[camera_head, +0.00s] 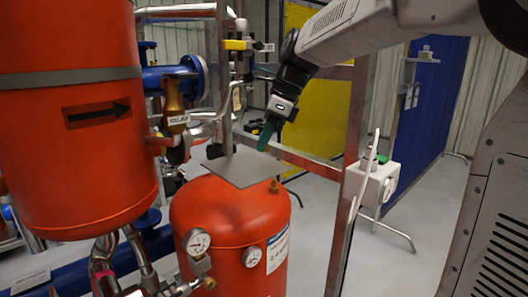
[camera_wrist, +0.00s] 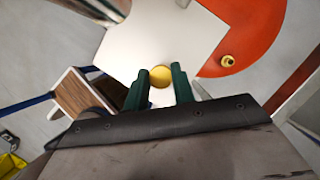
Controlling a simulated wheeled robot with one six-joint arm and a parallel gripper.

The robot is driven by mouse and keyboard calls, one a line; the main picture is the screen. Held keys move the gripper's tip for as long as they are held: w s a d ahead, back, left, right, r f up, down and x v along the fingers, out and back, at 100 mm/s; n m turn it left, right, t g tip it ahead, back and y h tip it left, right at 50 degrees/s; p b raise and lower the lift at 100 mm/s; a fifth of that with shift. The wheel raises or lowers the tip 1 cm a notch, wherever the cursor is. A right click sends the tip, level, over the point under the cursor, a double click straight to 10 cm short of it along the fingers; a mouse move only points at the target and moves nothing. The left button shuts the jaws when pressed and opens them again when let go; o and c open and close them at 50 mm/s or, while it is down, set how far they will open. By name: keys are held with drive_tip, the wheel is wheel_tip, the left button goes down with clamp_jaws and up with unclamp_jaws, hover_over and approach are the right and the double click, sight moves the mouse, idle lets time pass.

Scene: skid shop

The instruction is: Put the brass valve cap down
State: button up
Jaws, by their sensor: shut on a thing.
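My gripper (camera_head: 265,137) has green fingers and hangs above the grey plate (camera_head: 238,168) on the red tank. In the wrist view my gripper (camera_wrist: 160,88) is shut on the brass valve cap (camera_wrist: 160,75), a round yellow disc between the fingertips. The plate (camera_wrist: 175,35) lies beyond and below the cap in that view. In the head view the fingers hide the cap. A gap shows between the fingertips and the plate.
The red tank (camera_head: 235,215) carries gauges on its front and a small brass fitting (camera_head: 273,186) beside the plate. A metal post (camera_head: 222,80) rises behind the plate. A brown upright (camera_head: 350,160) with a white box (camera_head: 378,187) stands to the right.

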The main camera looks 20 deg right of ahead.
sight(265, 165)
drive_tip(key=shift+f, duration=1.75)
drive_tip(key=shift+f, duration=0.15)
drive_tip(key=o, duration=1)
drive_tip(key=v, duration=1.2)
drive_tip(key=shift+s, duration=0.1)
